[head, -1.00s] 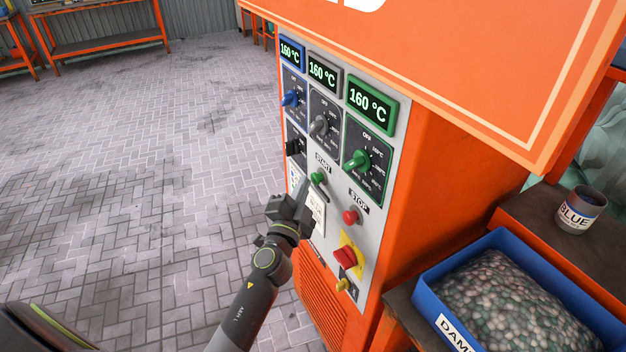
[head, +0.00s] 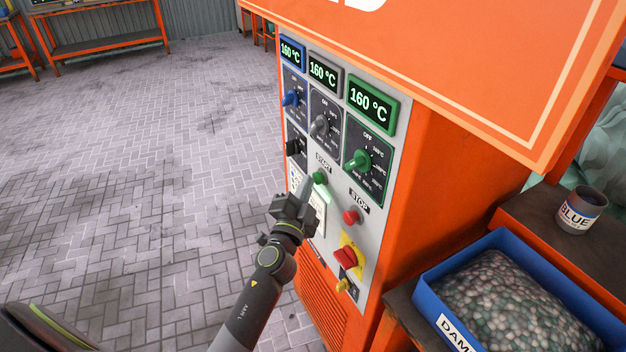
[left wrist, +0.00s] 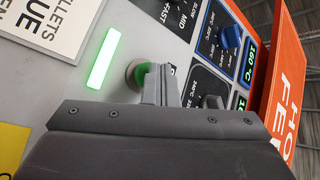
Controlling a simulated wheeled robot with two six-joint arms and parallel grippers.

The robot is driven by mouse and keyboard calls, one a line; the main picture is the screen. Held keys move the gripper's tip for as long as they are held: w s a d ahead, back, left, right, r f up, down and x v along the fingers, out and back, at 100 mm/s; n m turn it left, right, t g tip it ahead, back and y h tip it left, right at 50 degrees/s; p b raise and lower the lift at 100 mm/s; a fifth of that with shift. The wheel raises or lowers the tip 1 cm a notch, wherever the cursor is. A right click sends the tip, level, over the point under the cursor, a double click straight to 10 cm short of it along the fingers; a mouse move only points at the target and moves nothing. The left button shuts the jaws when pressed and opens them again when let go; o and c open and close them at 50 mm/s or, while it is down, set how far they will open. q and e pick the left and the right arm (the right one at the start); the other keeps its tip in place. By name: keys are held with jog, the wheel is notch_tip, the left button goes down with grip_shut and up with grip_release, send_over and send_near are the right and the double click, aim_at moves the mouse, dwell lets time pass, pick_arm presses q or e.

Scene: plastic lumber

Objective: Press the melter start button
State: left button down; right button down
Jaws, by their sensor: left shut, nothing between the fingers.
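The green start button (head: 320,178) sits under the START label on the grey panel of the orange melter (head: 440,170). My left gripper (head: 307,186) is shut and empty, its fingertips at the button's left edge in the head view. In the left wrist view the fingertips (left wrist: 160,74) overlap the green button (left wrist: 137,76) and hide part of it; they look to be touching it. A light bar beside the button glows green (left wrist: 103,58). My right gripper is out of view.
The red stop button (head: 350,217) and a red switch on a yellow plate (head: 346,256) are lower on the panel. Dials and displays reading 160 °C (head: 323,71) are above. A blue bin of pellets (head: 585,288) and a cup (head: 580,210) stand at right. The floor at left is clear.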

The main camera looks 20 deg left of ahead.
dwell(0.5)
pick_arm(q)
jog(key=shift+s+a, duration=0.5)
jog(key=shift+s, duration=0.2)
jog(key=shift+s+a, duration=0.8)
jog(key=shift+s, duration=0.2)
jog(key=shift+s+a, duration=0.75)
jog(key=shift+s, duration=0.2)
